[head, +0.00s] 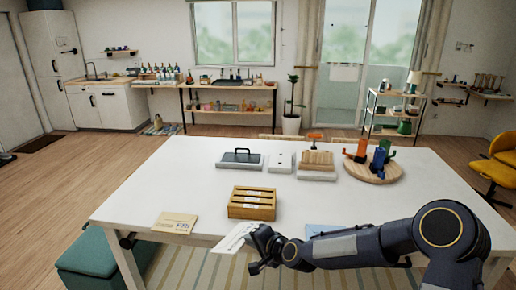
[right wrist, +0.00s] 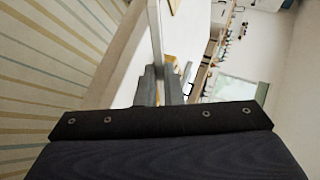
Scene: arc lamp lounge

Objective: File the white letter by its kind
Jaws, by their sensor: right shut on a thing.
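My right gripper (head: 258,240) is shut on the white letter (head: 235,238), which is held tilted at the table's front edge. In the right wrist view the fingers (right wrist: 160,88) close around the letter, seen nearly edge-on as a pale strip (right wrist: 155,35). A wooden sorter (head: 252,214) with slots and small white labels stands on the white table (head: 180,175), just beyond the letter. A tan envelope (head: 174,222) with printing lies flat to its left. A blue envelope (head: 325,230) lies at the front edge, partly hidden behind my right arm. My left gripper is not in view.
At the table's back are a grey tray with a black handle (head: 240,160), a white box (head: 280,162), a wooden block on a white base (head: 317,162) and a round wooden board (head: 373,170) with coloured items. The table's left side is clear. A teal bench (head: 88,243) stands below.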

